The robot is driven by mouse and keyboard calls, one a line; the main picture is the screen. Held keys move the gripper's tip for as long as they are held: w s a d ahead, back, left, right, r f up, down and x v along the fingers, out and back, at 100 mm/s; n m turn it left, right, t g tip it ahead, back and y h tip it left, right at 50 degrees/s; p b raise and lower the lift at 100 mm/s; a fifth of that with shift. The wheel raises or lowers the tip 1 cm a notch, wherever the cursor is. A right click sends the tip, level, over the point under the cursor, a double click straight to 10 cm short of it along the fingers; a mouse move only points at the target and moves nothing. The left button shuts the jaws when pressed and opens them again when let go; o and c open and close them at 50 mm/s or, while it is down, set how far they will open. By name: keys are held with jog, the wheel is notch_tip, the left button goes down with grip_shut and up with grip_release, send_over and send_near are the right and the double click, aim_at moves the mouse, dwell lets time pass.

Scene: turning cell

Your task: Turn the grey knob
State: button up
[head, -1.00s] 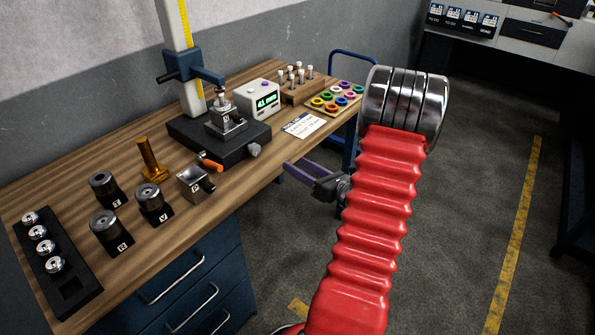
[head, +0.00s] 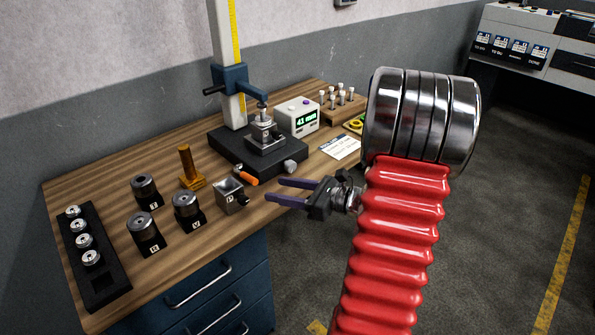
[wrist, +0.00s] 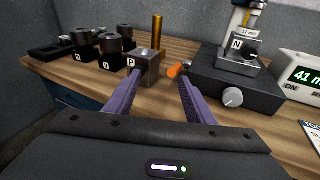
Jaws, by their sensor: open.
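The grey knob (head: 290,166) is on the front of the black base (head: 226,150) of a column stand on the bench. In the wrist view the knob (wrist: 232,97) faces me, right of my fingers. An orange-tipped lever (head: 246,181) sticks out of the same base, left of the knob. My gripper (head: 275,190) is open and empty at the bench's front edge, in front of the base and apart from the knob. In the wrist view its two purple fingers (wrist: 158,80) point toward the gap between the block marked P and the base.
A metal block marked P (wrist: 142,66) stands left of the base. Dark cylinders (head: 187,205), a brass post (head: 189,165) and a black rack (head: 97,270) stand farther left. A display box (head: 297,117) and a white card (head: 341,147) are to the right.

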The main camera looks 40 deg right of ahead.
jog(key=s+a+r+n+g+y, duration=0.15)
jog(key=s+a+n+g, duration=0.3)
jog(key=a+n, duration=0.5)
jog(key=s+a+r+n+g, duration=0.25)
jog(key=a+n+g, duration=0.35)
jog(key=a, duration=0.7)
jog(key=s+a+r+n+h, duration=0.1)
jog(key=s+n+h, duration=0.3)
jog(key=n, duration=0.4)
jog(key=s+a+r+n+t+h, duration=0.1)
jog(key=s+r+n+h, duration=0.3)
jog(key=n, duration=0.4)
jog(key=shift+s+a+r, duration=0.35)
jog(key=shift+s, duration=0.45)
jog(key=shift+t, duration=0.25)
jog(key=shift+c, duration=0.7)
